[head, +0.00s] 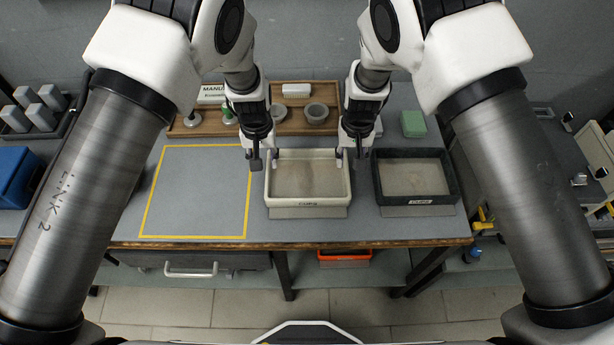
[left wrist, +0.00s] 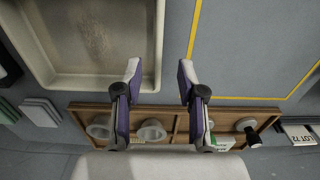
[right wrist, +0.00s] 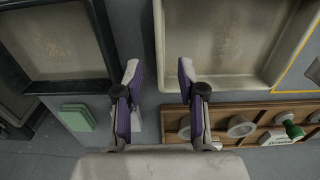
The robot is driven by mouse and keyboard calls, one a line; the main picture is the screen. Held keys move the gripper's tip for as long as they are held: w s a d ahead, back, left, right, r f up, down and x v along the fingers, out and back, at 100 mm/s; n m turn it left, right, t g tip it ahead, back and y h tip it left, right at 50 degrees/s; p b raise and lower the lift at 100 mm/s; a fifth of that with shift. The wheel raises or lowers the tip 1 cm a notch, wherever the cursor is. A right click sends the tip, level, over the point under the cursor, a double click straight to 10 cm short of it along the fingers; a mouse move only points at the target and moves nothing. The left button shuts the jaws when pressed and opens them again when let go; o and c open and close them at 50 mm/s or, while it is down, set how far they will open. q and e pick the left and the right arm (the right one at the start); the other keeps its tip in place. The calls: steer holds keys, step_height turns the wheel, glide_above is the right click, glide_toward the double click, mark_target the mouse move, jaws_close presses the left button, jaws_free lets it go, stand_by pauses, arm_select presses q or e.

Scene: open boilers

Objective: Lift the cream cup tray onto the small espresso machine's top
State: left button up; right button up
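The cream cup tray (head: 308,202) stands on the grey bench, a shallow open box with a label on its front wall and a worn floor. It shows in the left wrist view (left wrist: 150,45) and the right wrist view (right wrist: 160,40). My left gripper (head: 263,161) is open at the tray's left wall, its fingers on either side of that wall's line. My right gripper (head: 350,161) is open at the right wall in the same way. Neither visibly grips the tray; fingertip height against the rim is hard to tell. I cannot identify the small espresso machine.
A similar dark tray (head: 378,188) stands close to the right. A yellow-outlined empty area (head: 195,190) lies to the left. Behind is a wooden rack (head: 290,130) with cups and tools. A green block (head: 413,124) sits at back right. A blue bin (head: 15,175) is far left.

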mark_target(267, 174)
arm_select(q)
steer(key=f, duration=0.8)
steer(key=shift+w+f, duration=0.15)
steer(key=shift+w, duration=0.2)
arm_select(e)
steer(key=f, duration=0.8)
steer(key=shift+w+d+f, duration=0.1)
steer(key=shift+w+f, duration=0.05)
steer(key=shift+w, duration=0.2)
arm_select(q)
steer(key=shift+c, duration=0.3)
arm_select(e)
steer(key=shift+c, duration=0.3)
arm_select(q)
steer(key=shift+s, duration=0.1)
jaws_close()
arm_select(e)
steer(key=shift+s, duration=0.1)
jaws_close()
